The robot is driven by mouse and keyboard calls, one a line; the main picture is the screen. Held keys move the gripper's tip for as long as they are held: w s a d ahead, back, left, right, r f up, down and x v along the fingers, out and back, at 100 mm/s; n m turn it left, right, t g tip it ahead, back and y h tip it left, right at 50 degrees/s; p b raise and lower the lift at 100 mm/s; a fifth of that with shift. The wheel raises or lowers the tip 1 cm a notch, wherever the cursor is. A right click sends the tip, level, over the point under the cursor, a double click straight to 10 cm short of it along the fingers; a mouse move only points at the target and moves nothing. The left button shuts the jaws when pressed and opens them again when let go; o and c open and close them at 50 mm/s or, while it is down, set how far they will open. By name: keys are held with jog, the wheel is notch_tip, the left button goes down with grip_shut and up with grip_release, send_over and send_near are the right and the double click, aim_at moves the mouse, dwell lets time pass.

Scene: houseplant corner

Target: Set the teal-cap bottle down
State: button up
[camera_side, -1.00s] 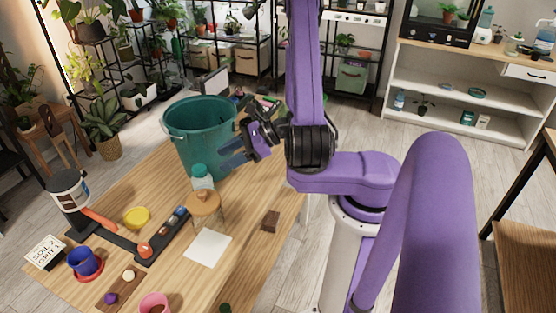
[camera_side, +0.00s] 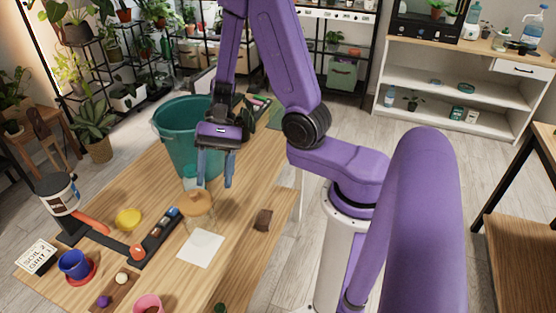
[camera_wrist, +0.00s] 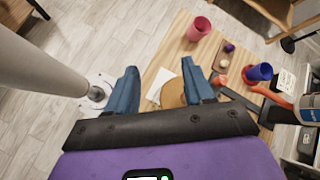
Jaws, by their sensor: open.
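The teal-cap bottle (camera_side: 189,184) stands upright on the wooden table beside the teal bucket, just behind a round wooden stand (camera_side: 198,203). Its base is hidden, so I cannot tell exactly what it rests on. My gripper (camera_side: 214,184) points down, open and empty, with its two blue fingers spread. In the side view one finger overlaps the bottle's right edge; I cannot tell whether they touch. In the wrist view my gripper (camera_wrist: 160,68) shows the stand (camera_wrist: 173,95) partly between and behind the fingers. The bottle is not visible there.
The large teal bucket (camera_side: 172,130) is close behind my gripper. A white card (camera_side: 200,248) and a brown block (camera_side: 263,219) lie in front. The right table edge is fairly clear.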

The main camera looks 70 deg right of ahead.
jog(key=s+d+r+n+t+h, duration=0.1)
jog(key=s+r+n+h, duration=0.2)
jog(key=s+n, duration=0.3)
jog(key=s+r+n+t+h, duration=0.1)
jog(key=s+r+n+h, duration=0.2)
jog(key=n, duration=1.2)
jog(key=s+h, duration=0.3)
jog(key=s, duration=0.1)
jog(key=shift+s+d+n+t, duration=0.3)
jog(key=shift+d+n+t, duration=0.05)
jog(key=shift+n+t, duration=0.05)
jog(key=o, duration=0.4)
jog(key=shift+s+r, duration=0.1)
jog(key=n+t+h, duration=0.3)
jog(key=n+h, duration=0.6)
jog(key=n, duration=0.1)
send_near(190, 169)
jog(key=shift+t, duration=0.3)
jog(key=x, duration=1.2)
jog(key=shift+s+d, duration=0.15)
